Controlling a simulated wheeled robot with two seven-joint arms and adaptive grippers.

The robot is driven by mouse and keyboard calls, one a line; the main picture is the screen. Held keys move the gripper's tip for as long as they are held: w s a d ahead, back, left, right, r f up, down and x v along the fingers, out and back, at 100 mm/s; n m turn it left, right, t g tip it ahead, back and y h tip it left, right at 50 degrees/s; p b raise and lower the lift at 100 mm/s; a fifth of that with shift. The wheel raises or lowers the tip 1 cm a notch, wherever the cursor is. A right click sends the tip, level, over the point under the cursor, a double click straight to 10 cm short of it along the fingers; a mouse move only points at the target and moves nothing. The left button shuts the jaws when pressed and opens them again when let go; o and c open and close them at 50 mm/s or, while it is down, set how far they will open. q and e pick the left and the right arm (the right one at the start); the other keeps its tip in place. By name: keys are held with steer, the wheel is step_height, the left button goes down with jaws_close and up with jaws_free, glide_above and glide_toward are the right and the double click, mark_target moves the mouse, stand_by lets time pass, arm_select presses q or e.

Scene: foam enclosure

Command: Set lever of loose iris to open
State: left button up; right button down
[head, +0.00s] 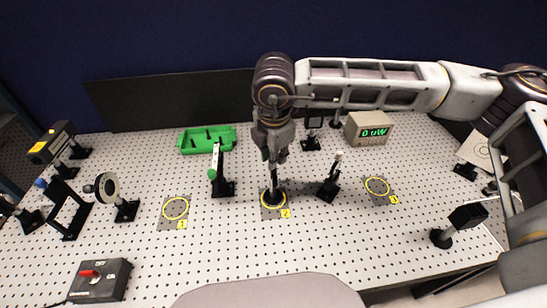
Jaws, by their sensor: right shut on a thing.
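My right gripper (272,156) points down over the ring marked 2 (283,206). It is shut on the upper part of a dark post-mounted piece (273,184), whose round black base stands inside that yellow ring. The gripper hides the top of this piece, so I cannot tell whether it is the loose iris, and no lever or its setting shows. A black-based post with a pale top (330,177) stands just right of it, slightly tilted in the picture. My left gripper is not in view.
A post with a green-and-white top (222,183) stands to the left, with a green tray (196,149) behind. Rings 1 (175,208) and 3 (377,186) are empty. A meter (369,128) reads 0 uW. A red-switch box (99,280) sits front left.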

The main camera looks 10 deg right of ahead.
steer(key=shift+f, duration=0.1)
steer(key=c, duration=1.3)
jaws_free()
steer(key=shift+v, duration=6.05)
